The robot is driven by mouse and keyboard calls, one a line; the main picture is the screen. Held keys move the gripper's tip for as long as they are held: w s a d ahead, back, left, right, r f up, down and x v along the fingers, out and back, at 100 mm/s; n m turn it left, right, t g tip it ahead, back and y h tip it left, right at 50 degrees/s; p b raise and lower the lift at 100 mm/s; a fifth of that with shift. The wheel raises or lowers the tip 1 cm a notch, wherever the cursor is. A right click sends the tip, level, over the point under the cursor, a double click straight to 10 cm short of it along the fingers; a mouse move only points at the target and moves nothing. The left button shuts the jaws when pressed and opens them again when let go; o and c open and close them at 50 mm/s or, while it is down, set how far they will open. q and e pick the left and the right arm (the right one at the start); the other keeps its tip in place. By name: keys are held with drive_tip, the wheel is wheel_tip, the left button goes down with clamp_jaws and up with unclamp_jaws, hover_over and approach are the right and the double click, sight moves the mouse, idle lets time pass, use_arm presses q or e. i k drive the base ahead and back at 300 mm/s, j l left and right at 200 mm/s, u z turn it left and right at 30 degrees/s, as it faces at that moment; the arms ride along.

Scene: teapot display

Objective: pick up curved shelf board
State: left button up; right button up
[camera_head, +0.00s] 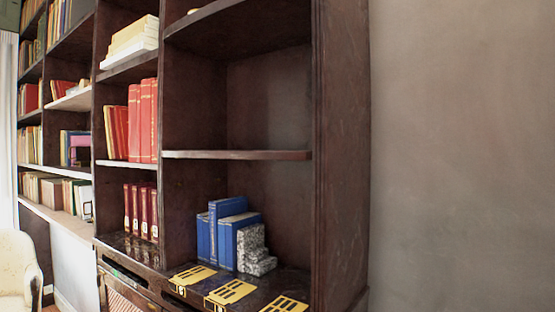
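A curved shelf board (235,154) sits level inside the right-hand bay of a dark wooden bookcase, and its upper surface looks bare. A second shelf board with a curved front edge (205,14) is higher in the same bay, partly cut off by the top of the picture. I cannot tell which of the two is meant. Neither of my grippers shows in the head view.
Blue books (222,232) and a speckled grey bookend (253,249) stand at the bay's bottom. Yellow cards (231,291) lie on the dark ledge in front. Red books (143,120) fill shelves to the left. A pale armchair (16,270) stands lower left. A bare grey wall (460,150) is right.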

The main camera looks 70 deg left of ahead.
sight(227, 154)
drive_tip(key=u, duration=0.4)
drive_tip(key=j+u, duration=0.1)
drive_tip(key=u, duration=0.25)
drive_tip(key=k+j+u, duration=0.1)
drive_tip(key=u, duration=0.7)
